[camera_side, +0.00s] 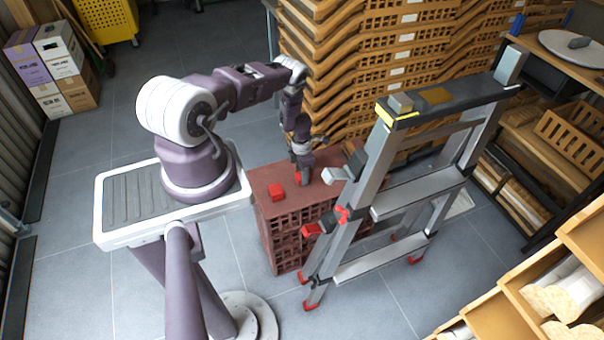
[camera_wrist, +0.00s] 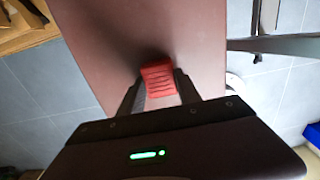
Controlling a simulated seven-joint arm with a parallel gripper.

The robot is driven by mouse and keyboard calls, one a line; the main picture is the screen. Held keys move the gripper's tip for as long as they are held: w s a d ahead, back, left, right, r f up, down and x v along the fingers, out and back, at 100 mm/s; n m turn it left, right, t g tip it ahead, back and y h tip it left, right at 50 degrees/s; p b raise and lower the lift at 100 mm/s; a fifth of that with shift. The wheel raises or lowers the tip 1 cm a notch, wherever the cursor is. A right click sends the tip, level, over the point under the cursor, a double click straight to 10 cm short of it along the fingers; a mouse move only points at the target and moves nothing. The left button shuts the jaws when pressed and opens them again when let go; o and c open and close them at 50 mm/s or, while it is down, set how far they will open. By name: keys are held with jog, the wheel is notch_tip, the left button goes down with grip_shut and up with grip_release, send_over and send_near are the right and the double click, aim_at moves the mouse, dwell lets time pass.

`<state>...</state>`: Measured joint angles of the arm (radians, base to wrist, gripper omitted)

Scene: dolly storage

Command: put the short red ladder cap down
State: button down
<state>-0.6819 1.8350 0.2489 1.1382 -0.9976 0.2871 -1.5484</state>
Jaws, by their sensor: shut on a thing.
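My gripper (camera_side: 303,178) points down, low over the top of the reddish-brown crate (camera_side: 330,160). In the wrist view, my gripper (camera_wrist: 158,88) is shut on a red ribbed cap (camera_wrist: 158,76), with a dark finger on either side. Behind the cap is the plain brown top of the crate (camera_wrist: 190,30). I cannot tell whether the cap touches that surface. In the side view the held cap is mostly hidden by the fingers.
A grey stepladder (camera_side: 385,205) with red feet stands close to the right of the crate. Tall stacked brown trays (camera_side: 330,80) rise behind. Shelving (camera_side: 560,140) stands at the far right. The crate top has bare room around my gripper.

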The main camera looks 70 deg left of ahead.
jog(key=c, duration=0.8)
grip_release()
jog(key=shift+f, duration=0.1)
jog(key=shift+c, duration=0.2)
